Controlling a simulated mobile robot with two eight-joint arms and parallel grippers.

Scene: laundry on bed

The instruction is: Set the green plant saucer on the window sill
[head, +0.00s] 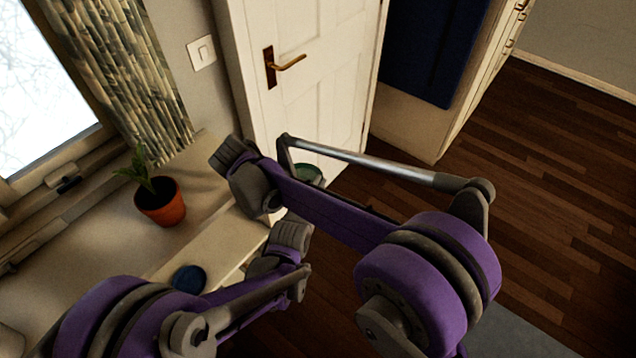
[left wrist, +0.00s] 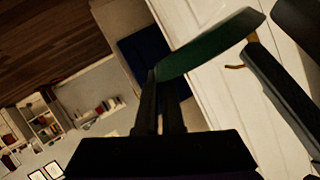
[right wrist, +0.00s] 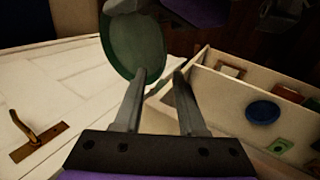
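The green plant saucer (head: 308,173) shows partly behind my right arm in the head view. In the left wrist view the saucer (left wrist: 210,48) is seen at a slant, its edge between the fingertips of my left gripper (left wrist: 162,78), which is shut on it. The right wrist view shows the saucer (right wrist: 134,42) off the left fingertip of my right gripper (right wrist: 160,78); the fingers stand apart, with nothing clearly between them. I cannot tell whether that fingertip touches the saucer. The pale window sill (head: 100,250) runs under the window at the left.
A potted plant (head: 160,202) stands on the sill. A dark blue round thing (head: 188,278) lies near the sill's front edge. The white door (head: 310,75) with a brass handle is behind my arms. The sill between plant and front edge looks clear.

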